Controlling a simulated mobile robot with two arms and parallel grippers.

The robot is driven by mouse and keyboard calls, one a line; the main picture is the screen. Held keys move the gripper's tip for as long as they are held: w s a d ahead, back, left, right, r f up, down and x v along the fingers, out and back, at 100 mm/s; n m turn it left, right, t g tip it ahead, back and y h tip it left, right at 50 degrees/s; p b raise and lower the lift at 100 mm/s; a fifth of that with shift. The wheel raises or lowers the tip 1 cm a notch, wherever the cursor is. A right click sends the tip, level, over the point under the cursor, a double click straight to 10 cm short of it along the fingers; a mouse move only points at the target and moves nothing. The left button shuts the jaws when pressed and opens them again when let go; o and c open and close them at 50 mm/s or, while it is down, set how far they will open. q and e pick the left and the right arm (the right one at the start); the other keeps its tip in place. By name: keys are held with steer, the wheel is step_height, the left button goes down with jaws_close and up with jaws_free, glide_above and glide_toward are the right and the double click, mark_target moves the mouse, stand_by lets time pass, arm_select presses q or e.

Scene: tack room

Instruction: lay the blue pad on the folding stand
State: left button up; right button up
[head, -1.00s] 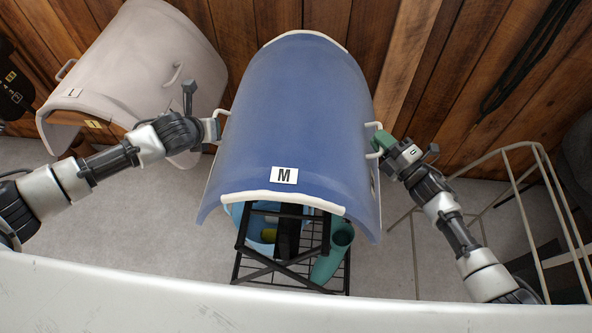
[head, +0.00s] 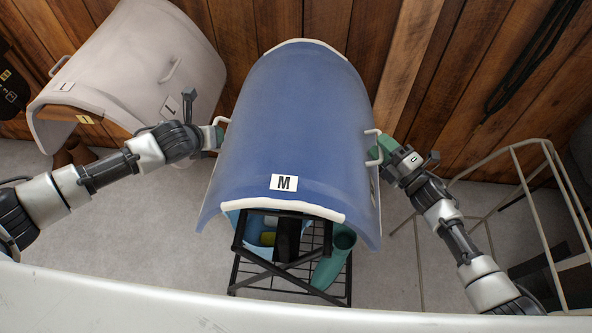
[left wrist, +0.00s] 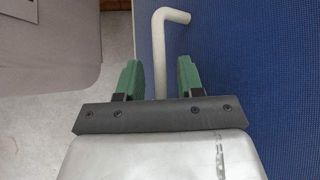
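The blue pad (head: 292,110) is a curved, arched shell with a white rim and an "M" label. It sits over the black folding stand (head: 240,232), whose front legs and lower rack show below its front edge. I cannot see fully whether it rests on the stand's top. My left gripper (head: 214,137) is at the pad's left white handle (head: 222,120). In the left wrist view its green fingers (left wrist: 160,80) are apart, with the handle (left wrist: 159,50) between them, touching neither. My right gripper (head: 384,146) is at the right handle (head: 372,131); its finger gap is hidden.
A pale pad (head: 140,65) on a wooden support stands at the back left. A beige metal frame (head: 535,195) is at the right. A teal boot-like item (head: 330,265) and blue things are on the stand's rack. A white surface (head: 200,300) crosses the front.

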arm_select(q)
steer(key=shift+d+r, duration=0.1)
arm_select(e)
steer(key=shift+a, duration=0.1)
arm_select(q)
steer(key=shift+s+r, duration=0.15)
steer(key=shift+s, duration=0.05)
arm_select(e)
steer(key=shift+s, duration=0.1)
arm_select(q)
steer(key=v, duration=0.7)
steer(key=shift+s, duration=0.2)
arm_select(e)
steer(key=v, duration=1.2)
